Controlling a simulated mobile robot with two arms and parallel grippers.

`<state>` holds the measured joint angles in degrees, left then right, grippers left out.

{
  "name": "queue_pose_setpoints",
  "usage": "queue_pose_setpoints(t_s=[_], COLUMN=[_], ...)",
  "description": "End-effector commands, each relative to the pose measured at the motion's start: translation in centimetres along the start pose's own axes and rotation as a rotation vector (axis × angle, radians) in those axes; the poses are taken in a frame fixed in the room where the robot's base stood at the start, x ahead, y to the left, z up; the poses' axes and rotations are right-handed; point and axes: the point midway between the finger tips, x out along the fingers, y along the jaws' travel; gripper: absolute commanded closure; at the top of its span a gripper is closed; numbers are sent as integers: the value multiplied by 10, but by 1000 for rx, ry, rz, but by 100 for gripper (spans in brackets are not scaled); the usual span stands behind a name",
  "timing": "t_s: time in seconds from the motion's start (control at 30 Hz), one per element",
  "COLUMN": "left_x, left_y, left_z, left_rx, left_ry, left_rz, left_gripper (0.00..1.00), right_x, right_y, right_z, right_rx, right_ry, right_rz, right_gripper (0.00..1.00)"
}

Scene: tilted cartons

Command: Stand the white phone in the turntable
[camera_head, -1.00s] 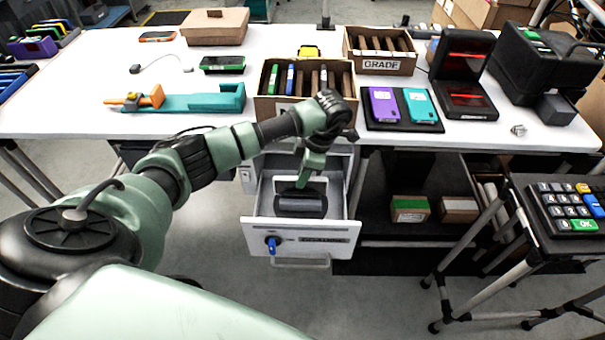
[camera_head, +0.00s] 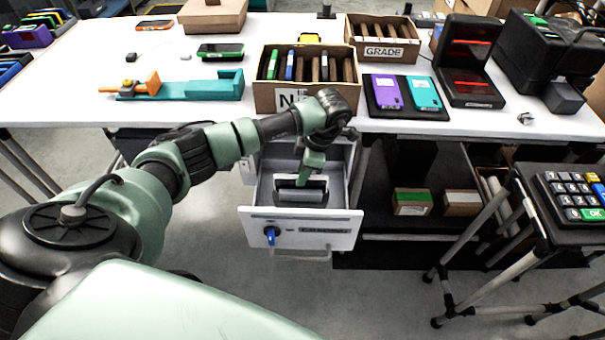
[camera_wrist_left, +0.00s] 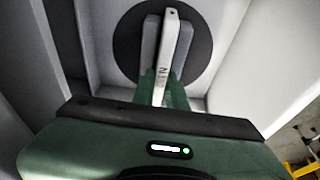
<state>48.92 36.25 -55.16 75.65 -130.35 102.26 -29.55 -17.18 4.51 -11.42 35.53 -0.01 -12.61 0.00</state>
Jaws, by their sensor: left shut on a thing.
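The white phone (camera_wrist_left: 173,42) shows edge-on in the wrist view, with dark lettering on its edge. My left gripper (camera_wrist_left: 162,90) is shut on it with green fingers. The phone's far part lies between two grey blocks on the dark round turntable (camera_wrist_left: 124,42). I cannot tell whether its end rests in the slot. In the head view my left gripper (camera_head: 301,190) reaches down into the open drawer (camera_head: 262,226). My right gripper is in neither view.
Drawer walls stand close around my left gripper. Above on the white table (camera_head: 60,110) are an open carton with upright phones (camera_head: 280,98), a GRADE carton (camera_head: 383,52) and a black tray (camera_head: 420,114) with purple and teal phones. A keypad stand (camera_head: 555,232) is at right.

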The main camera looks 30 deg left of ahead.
Motion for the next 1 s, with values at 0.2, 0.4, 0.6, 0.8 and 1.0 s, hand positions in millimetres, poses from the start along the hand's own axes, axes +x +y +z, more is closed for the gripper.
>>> queue_pose_setpoints(t_s=[0.2, 0.4, 0.6, 0.8, 1.0], left_x=[0, 1, 4, 6, 7], left_y=[0, 0, 0, 0, 0], left_z=[0, 0, 1, 2, 2], left_rx=[0, 0, 0, -1, 0], left_ry=[0, 0, 0, 0, 0], left_rz=[1, 1, 1, 1, 1], left_gripper=[100, 100, 100, 100, 100], right_x=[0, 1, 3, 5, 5], right_y=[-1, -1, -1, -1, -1], right_z=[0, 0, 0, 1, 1], right_rx=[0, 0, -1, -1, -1], right_ry=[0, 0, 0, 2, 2], right_rz=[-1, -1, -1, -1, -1], right_gripper=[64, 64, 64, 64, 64])
